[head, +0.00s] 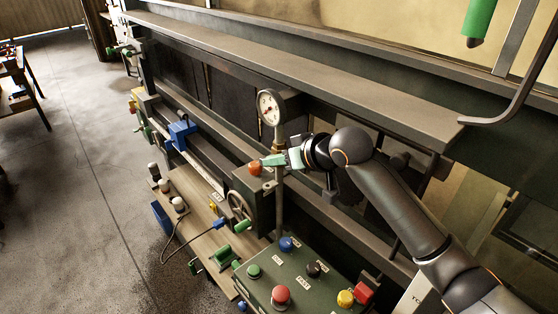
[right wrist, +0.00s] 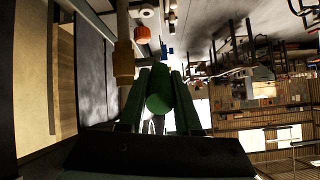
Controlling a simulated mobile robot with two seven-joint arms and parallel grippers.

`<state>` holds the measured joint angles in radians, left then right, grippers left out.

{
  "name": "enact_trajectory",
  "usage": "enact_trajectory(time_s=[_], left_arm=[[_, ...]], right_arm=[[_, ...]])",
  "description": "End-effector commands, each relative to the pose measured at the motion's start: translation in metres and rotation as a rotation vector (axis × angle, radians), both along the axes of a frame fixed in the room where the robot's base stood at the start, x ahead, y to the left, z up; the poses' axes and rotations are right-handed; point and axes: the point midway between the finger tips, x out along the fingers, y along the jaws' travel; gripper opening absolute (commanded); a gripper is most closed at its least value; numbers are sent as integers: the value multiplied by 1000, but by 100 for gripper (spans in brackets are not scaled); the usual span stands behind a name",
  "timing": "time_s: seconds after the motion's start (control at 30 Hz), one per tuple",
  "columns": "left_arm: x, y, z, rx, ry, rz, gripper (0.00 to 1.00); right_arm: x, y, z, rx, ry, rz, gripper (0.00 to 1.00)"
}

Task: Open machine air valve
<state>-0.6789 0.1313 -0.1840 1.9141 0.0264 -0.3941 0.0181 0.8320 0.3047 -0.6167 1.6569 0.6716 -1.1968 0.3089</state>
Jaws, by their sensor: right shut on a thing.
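A green valve handle (head: 273,160) shows in the head view beside the pipe under the round pressure gauge (head: 269,106). My right gripper (head: 292,158) reaches it from the right and is shut on it. In the right wrist view the handle (right wrist: 160,92) is a dark green rounded bar lying between the two fingers of my right gripper (right wrist: 160,98). A brass-coloured fitting on a pipe (right wrist: 123,62) stands just left of the fingers there. The valve body is mostly hidden in the head view. My left gripper is not in view.
An orange-red knob (head: 254,168) sits just left of the handle. Below are a handwheel (head: 239,206) and a green control panel (head: 297,272) with several coloured buttons. A long grey beam (head: 300,82) runs above the arm. The floor at left is open.

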Motion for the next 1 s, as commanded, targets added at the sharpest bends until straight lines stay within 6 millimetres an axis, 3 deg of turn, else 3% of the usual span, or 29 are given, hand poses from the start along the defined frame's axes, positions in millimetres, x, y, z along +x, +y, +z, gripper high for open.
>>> enact_trajectory(time_s=[0.23, 0.27, 0.5, 0.83, 1.0], left_arm=[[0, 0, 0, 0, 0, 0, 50], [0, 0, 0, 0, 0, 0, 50], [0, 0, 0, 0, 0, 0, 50], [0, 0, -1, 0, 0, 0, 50], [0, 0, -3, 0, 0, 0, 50]], right_arm=[[0, 0, -1, 1, 2, 0, 0], [0, 0, -1, 1, 2, 0, 36], [0, 0, -1, 1, 0, 1, 62], [-2, -2, 2, 0, -1, 0, 62], [-16, -13, 14, 0, -5, 0, 62]])
